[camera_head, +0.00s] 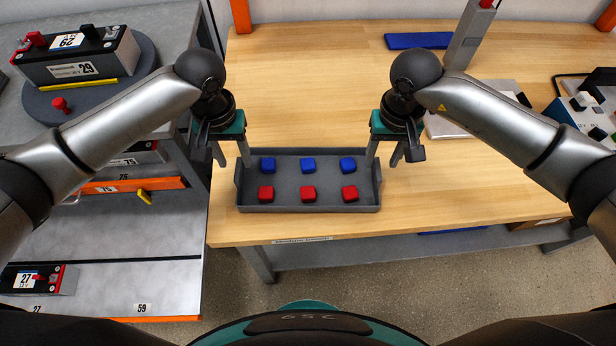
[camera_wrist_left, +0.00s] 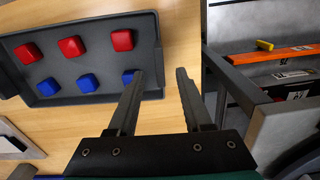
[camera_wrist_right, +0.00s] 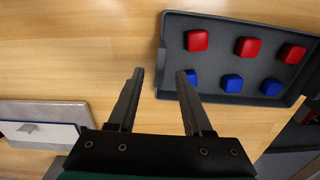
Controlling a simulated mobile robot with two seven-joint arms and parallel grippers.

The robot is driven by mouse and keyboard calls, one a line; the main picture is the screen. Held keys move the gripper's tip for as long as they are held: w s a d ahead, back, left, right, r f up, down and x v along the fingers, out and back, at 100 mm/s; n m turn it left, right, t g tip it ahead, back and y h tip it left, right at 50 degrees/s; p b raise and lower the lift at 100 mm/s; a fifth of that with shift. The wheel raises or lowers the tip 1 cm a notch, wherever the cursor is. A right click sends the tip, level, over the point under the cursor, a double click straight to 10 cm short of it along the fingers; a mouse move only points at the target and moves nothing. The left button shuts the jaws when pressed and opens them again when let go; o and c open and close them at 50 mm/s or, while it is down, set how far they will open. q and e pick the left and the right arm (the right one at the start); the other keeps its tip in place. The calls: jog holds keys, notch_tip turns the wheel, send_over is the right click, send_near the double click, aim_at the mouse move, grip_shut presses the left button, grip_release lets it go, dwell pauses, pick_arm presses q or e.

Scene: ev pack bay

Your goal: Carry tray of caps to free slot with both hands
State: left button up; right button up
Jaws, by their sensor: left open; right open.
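The grey tray of caps (camera_head: 310,209) lies flat on the wooden bench near its front edge. It holds a back row of blue caps (camera_head: 308,166) and a front row of red caps (camera_head: 308,193), three of each. My left gripper (camera_head: 232,162) is open at the tray's left end, one finger inside the end wall and one outside. My right gripper (camera_head: 384,162) is open at the right end in the same way. The wrist views show the tray's end walls (camera_wrist_left: 153,40) (camera_wrist_right: 165,30) near the open fingertips; contact cannot be told.
The wooden bench (camera_head: 300,80) is clear behind the tray. A blue mat (camera_head: 419,41) lies at the back, and a grey tower (camera_head: 468,38) stands right of it. A battery pack (camera_head: 80,58) sits on a round turntable at left. A rack with orange-edged shelves (camera_head: 110,187) is beside the bench.

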aim_at(238, 168)
pick_arm(q)
jog(key=shift+f, duration=2.35)
pick_arm(e)
jog(key=shift+f, duration=2.3)
pick_arm(q)
grip_shut()
pick_arm(e)
grip_shut()
pick_arm(q)
jog(key=shift+r, duration=0.1)
